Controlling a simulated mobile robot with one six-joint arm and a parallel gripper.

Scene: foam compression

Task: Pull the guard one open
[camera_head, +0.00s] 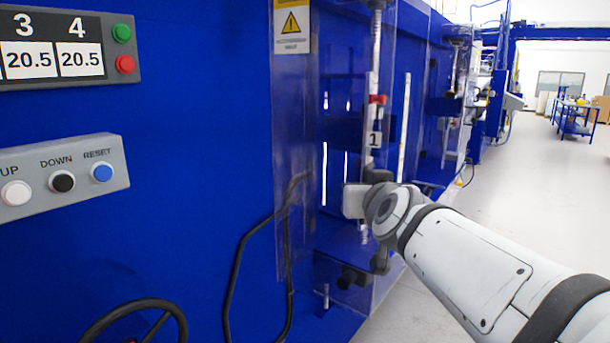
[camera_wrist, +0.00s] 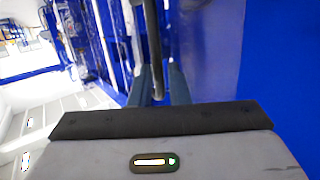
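In the wrist view, my two dark fingers (camera_wrist: 160,84) lie on either side of a thin dark bar (camera_wrist: 153,35), which looks like the guard's handle. I cannot tell whether the fingers press on it.
A control panel with UP, DOWN and RESET buttons (camera_head: 62,178) and a display (camera_head: 60,48) are on the blue wall at left. A black handwheel (camera_head: 135,318) is below. More machines stand beyond the guard. The floor (camera_head: 520,190) at right is clear.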

